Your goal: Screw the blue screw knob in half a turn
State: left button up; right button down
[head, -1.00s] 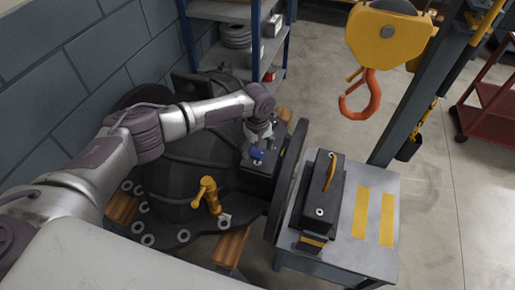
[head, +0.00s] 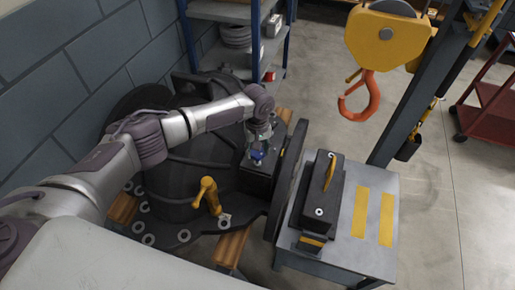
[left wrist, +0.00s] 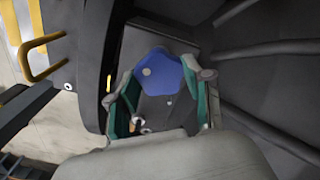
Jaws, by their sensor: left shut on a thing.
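The blue screw knob (head: 257,155) sits on the dark casing (head: 186,163), near its right end. In the left wrist view the blue knob (left wrist: 158,70) shows as a lobed head with a pale dot. My left gripper (head: 257,150) points down at the knob. Its green-lined fingers (left wrist: 160,85) lie on both sides of the knob, shut on it. The knob's shaft is hidden. My right gripper is not in view.
A yellow valve handle (head: 207,195) stands at the casing's front. A grey table (head: 375,262) at right holds a dark block (head: 322,200) with a yellow handle. An orange hook (head: 371,98) hangs behind it. Blue-posted shelves (head: 287,40) stand at the back.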

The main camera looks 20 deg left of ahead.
pick_arm(q)
jog(key=m, duration=0.3)
jog(key=shift+m+p, duration=0.3)
jog(key=shift+p, duration=0.1)
jog(key=m, duration=0.4)
jog(key=shift+m+p, duration=0.3)
jog(key=m, duration=0.9)
jog(key=shift+w, duration=0.1)
jog(key=m, duration=0.4)
jog(key=shift+m, duration=0.3)
jog(key=m, duration=0.3)
jog(key=shift+m+b, duration=0.3)
jog(key=shift+b, duration=0.05)
jog(key=m, duration=0.4)
jog(key=shift+b, duration=0.4)
jog(key=shift+r+m+b, duration=0.1)
jog(key=shift+m+b, duration=0.3)
jog(key=shift+m, duration=1.7)
